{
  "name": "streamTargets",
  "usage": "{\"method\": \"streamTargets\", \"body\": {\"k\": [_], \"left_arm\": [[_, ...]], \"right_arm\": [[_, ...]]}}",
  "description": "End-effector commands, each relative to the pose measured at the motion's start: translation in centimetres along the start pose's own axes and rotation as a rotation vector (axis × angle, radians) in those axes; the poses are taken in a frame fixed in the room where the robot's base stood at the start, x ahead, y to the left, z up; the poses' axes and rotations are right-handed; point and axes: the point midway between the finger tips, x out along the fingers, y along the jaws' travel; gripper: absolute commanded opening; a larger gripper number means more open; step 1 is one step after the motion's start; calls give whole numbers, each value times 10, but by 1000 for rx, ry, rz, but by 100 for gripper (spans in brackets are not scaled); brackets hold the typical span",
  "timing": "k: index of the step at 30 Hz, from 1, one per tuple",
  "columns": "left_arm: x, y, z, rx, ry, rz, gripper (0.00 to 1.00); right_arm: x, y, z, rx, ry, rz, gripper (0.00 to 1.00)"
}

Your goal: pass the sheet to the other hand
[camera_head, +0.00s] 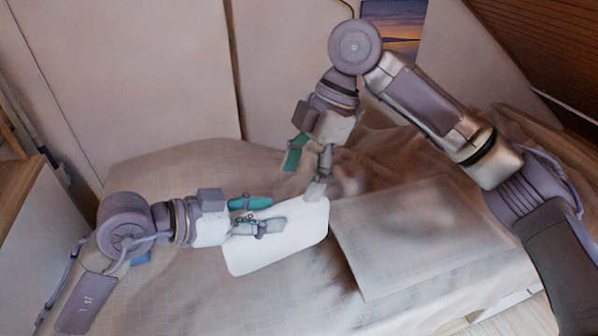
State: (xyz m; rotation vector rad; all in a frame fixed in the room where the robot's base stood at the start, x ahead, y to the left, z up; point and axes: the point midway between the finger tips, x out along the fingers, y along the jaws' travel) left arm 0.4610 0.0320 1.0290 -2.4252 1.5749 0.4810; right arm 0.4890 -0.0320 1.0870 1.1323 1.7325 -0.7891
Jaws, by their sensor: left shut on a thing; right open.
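A white sheet (285,252) with rounded corners hangs over the bed near the middle of the picture. My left gripper (274,214) comes in from the left and is shut on the upper left part of the sheet. Its fingers cover a small dark marking there. My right gripper (306,175) points down from above. It is open, with its teal finger pad to the left and its grey finger near the sheet's upper right corner. I cannot tell whether that grey finger touches the sheet.
The bed (190,170) has a beige checked cover and fills the middle. A flat grey-brown panel or cushion (420,230) lies on it to the right. A wooden-topped cabinet (45,220) stands at the left edge. A sloped wooden ceiling (540,50) closes the upper right.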

Motion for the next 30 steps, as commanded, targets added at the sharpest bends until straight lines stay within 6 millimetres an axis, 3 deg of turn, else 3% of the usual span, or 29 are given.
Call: {"method": "streamTargets", "body": {"k": [7,21,30], "left_arm": [[0,0,-1,1,3,0,0],[0,0,-1,1,3,0,0],[0,0,-1,1,3,-1,0]], "right_arm": [[20,3,-5,-54,-21,12,76],[102,4,-3,-49,-19,13,76],[120,4,-3,-49,-20,15,76]]}}
